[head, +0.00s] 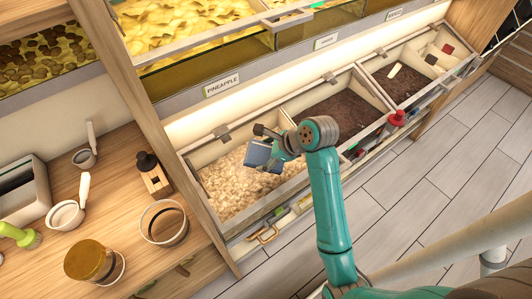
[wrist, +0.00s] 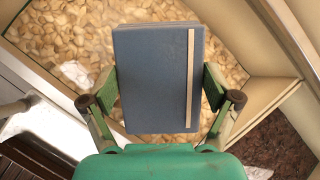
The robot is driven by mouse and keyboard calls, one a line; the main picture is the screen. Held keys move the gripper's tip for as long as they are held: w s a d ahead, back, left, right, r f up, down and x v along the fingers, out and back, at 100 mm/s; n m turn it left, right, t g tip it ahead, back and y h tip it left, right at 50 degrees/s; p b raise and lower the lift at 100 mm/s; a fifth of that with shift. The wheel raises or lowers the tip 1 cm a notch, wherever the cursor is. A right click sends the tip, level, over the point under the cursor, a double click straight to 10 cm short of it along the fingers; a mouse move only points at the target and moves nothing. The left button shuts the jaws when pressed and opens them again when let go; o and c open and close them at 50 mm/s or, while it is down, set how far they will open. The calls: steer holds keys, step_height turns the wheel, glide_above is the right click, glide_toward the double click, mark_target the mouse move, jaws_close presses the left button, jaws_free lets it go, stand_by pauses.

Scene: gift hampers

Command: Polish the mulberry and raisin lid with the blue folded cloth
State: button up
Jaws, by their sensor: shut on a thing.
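The blue folded cloth (head: 262,157), a flat blue block with a cream band, is in my gripper (head: 280,146). In the wrist view the cloth (wrist: 150,80) sits between the two green fingers of my gripper (wrist: 160,88), which press on its left and right sides. It is over the left lower bin of pale chunks (head: 235,185). A bright glare in the wrist view suggests a clear lid over these chunks (wrist: 75,72). No mulberry and raisin label is readable, and I cannot tell whether the cloth touches a surface.
Bins of dark contents (head: 345,110) lie to the right. A pineapple label (head: 222,85) is on the shelf above. A red-topped item (head: 397,119) stands at the bins' front edge. The left wooden counter holds jars (head: 95,262), scoops and a green brush (head: 20,235). The tiled floor is open at right.

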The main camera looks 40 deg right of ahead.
mark_target(254, 159)
steer(key=shift+s+a+r, duration=0.1)
steer(key=shift+a, duration=5.15)
steer(key=shift+w, duration=0.45)
steer(key=shift+d, duration=2.1)
steer(key=shift+d+r, duration=0.1)
steer(key=shift+d, duration=3.35)
steer(key=shift+a+f, duration=0.15)
steer(key=shift+a, duration=0.6)
steer(key=shift+a+f, duration=0.1)
steer(key=shift+a, duration=0.6)
steer(key=shift+a+f, duration=0.1)
steer(key=shift+a, duration=0.55)
steer(key=shift+c, duration=1)
